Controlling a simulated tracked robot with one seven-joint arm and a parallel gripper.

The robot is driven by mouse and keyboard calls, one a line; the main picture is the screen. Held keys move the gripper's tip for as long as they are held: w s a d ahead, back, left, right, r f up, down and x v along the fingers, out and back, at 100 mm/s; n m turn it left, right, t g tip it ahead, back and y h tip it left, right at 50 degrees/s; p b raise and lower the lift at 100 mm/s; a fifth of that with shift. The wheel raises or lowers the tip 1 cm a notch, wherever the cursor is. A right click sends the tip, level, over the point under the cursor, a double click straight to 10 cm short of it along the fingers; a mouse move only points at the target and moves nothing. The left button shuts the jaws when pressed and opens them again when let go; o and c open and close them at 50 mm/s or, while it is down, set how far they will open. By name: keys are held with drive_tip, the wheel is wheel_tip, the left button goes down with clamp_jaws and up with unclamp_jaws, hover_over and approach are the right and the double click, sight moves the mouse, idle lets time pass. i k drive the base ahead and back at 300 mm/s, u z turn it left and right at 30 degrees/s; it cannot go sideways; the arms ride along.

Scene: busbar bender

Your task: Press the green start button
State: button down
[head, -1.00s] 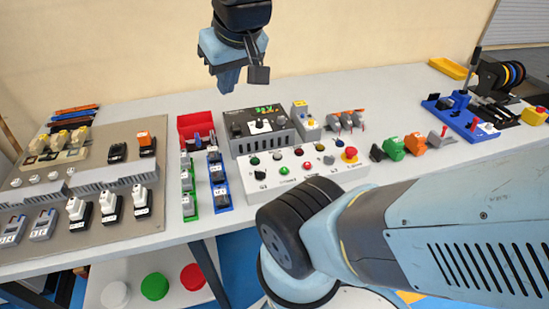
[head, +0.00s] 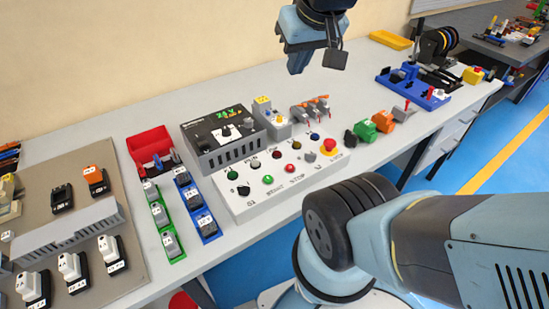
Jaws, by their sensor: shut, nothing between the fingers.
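The white control box (head: 312,180) sits on the grey bench in the head view, with two rows of lamps, knobs and buttons. The green start button (head: 267,180) is in its front row, above the START label and between a black selector knob (head: 243,190) and the red stop button (head: 290,170). Nothing covers it. My gripper (head: 297,66) is shut and empty, pointing down. It shows at the top of the view, above the bench's back part and apart from the box.
A red mushroom button (head: 329,146) is at the box's right end. A black power supply (head: 222,138) stands behind the box. Green and blue racks (head: 195,207) lie to its left. Coloured clamps (head: 366,131) are to its right. My arm link fills the lower right.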

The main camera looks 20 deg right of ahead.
sight(268, 178)
drive_tip(key=z, duration=0.35)
drive_tip(key=k, duration=1.9)
drive_tip(key=u, duration=0.7)
drive_tip(key=i, duration=1)
drive_tip(key=z, duration=0.1)
